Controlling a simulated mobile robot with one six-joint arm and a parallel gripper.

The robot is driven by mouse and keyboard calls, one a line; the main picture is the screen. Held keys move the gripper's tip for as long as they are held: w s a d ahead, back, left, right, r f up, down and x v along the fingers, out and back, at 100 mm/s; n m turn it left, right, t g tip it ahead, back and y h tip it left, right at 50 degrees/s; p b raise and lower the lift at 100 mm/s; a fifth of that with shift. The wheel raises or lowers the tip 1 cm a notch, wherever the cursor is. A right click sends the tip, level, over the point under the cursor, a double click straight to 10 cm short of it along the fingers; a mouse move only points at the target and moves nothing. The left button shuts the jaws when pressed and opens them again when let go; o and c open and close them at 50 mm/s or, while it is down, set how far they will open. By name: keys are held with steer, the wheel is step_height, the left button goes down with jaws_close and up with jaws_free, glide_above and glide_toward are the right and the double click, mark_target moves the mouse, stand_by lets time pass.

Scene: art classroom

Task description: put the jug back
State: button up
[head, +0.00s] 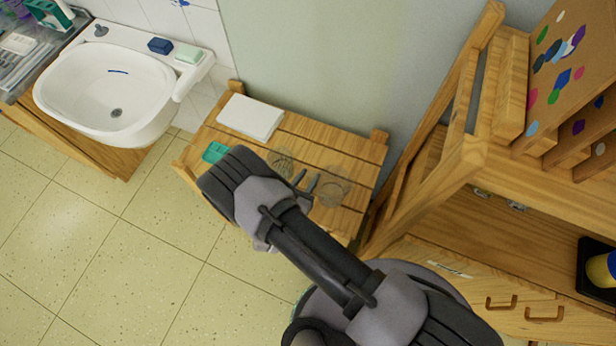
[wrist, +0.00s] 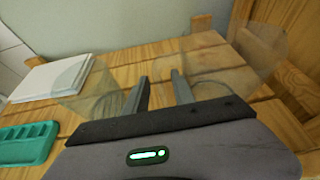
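Two clear, see-through vessels stand on a slatted wooden table (head: 318,137). One (head: 281,158) is behind and left of my gripper's fingers; the other (head: 332,188) is to their right. I cannot tell which is the jug; no handle shows clearly. In the wrist view, the left vessel (wrist: 80,85) and the right vessel (wrist: 235,52) flank the fingers. My gripper (head: 305,183) is low over the table, its fingers apart with no object visible between them. It also shows in the wrist view (wrist: 160,90). Whether a finger touches the right vessel is unclear.
A white stack of paper (head: 250,118) and a teal compartment tray (head: 215,152) lie on the table's left part. A white sink (head: 110,90) stands at the left. A wooden shelf unit (head: 470,160) rises close on the right. The floor (head: 110,235) at lower left is clear.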

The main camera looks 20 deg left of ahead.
steer(key=shift+r, duration=0.2)
steer(key=shift+s+a+r+p, duration=0.15)
steer(key=shift+s+p, duration=0.15)
steer(key=p+v, duration=0.2)
steer(key=v, duration=0.9)
steer(key=shift+s, duration=0.15)
